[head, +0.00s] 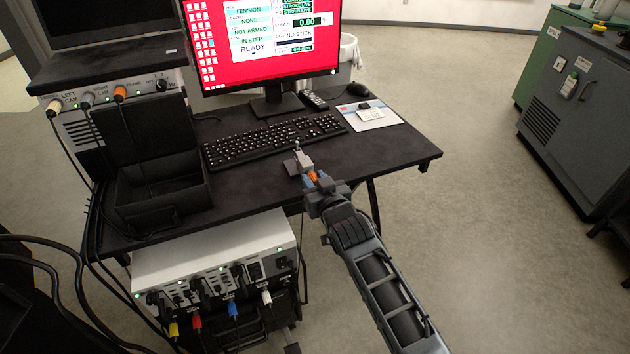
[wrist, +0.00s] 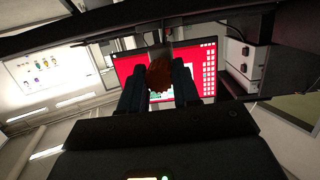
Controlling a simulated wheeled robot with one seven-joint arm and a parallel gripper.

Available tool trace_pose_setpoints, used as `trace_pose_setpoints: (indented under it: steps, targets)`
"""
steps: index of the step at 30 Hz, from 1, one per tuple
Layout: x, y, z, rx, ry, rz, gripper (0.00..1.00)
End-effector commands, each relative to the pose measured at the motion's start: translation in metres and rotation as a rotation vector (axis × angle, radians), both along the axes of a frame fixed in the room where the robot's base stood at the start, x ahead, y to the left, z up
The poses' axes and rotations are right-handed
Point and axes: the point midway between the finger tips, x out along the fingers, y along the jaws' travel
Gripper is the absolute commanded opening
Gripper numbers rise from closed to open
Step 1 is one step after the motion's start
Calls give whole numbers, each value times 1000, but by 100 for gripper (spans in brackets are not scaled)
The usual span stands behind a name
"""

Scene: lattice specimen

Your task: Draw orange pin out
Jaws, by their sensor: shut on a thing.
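The orange pin (wrist: 160,75) shows as a round, ribbed orange head between the two dark blue-grey fingers of my gripper (wrist: 158,84) in the wrist view. The fingers are shut on it. A grey block (head: 296,164) with a small upright knob sits just beyond the fingertips. The pin's shank is hidden, so I cannot tell whether it is still inside anything.
A dark desk (head: 400,160) holds a keyboard (head: 275,139), a monitor (head: 265,45), a mouse (head: 358,89) and an open black bin (head: 165,190). A white box with coloured plugs (head: 215,260) stands below left.

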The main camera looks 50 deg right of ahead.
Motion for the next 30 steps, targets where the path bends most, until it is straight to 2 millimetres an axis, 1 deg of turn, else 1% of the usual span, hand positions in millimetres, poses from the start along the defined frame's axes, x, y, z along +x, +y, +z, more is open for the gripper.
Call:
trace_pose_setpoints:
  steps: [30]
  targets:
    - [-8,4,0,1,0,0,4]
